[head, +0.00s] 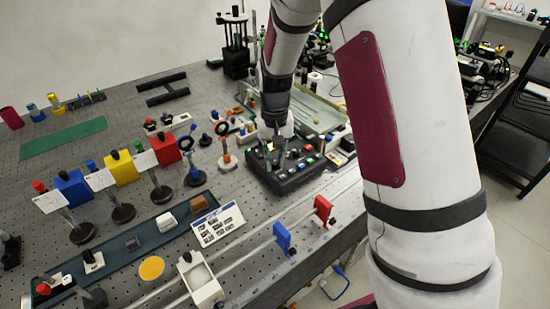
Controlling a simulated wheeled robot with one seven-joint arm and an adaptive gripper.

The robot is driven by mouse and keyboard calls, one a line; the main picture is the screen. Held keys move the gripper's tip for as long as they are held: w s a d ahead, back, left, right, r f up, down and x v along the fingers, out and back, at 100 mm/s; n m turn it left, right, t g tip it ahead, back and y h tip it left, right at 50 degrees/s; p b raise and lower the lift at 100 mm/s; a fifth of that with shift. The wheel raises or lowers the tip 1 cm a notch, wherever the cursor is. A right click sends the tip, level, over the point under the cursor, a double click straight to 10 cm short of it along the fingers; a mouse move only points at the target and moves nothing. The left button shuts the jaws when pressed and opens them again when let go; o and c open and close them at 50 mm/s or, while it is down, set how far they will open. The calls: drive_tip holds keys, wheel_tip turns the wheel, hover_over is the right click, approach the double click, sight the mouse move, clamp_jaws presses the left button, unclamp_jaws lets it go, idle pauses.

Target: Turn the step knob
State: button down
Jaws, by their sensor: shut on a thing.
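A black control box (288,184) with several small coloured buttons and knobs sits on the perforated bench right of the middle. My gripper (280,153) reaches down from above to the back part of the box's top panel. It is shut on a knob there, which I take to be the step knob. The fingers hide most of this knob, and its marking and angle are too small to read.
Ring-topped posts (191,160) stand close left of the box. A white label card (217,226) and a rail with a blue block (283,237) and a red block (323,209) lie in front. A tray (318,113) lies behind. My arm covers the right side.

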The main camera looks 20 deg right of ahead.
sight(274, 163)
idle(0.3)
drive_tip(key=c, duration=1.5)
unclamp_jaws()
wheel_tip(274, 163, up, 12)
drive_tip(key=shift+r, duration=0.1)
drive_tip(key=s+r+n+t, duration=0.1)
drive_tip(key=s+r+t, duration=0.1)
drive_tip(key=s+r, duration=0.9)
drive_tip(key=s+t, duration=0.1)
drive_tip(key=s, duration=0.4)
drive_tip(key=s+n+t, duration=0.1)
drive_tip(key=s, duration=0.4)
drive_tip(key=s+t, duration=0.1)
drive_tip(key=s, duration=0.4)
drive_tip(key=shift+s+d+f+n, duration=0.1)
drive_tip(key=shift+s+f+n, duration=0.1)
drive_tip(key=shift+n, duration=0.2)
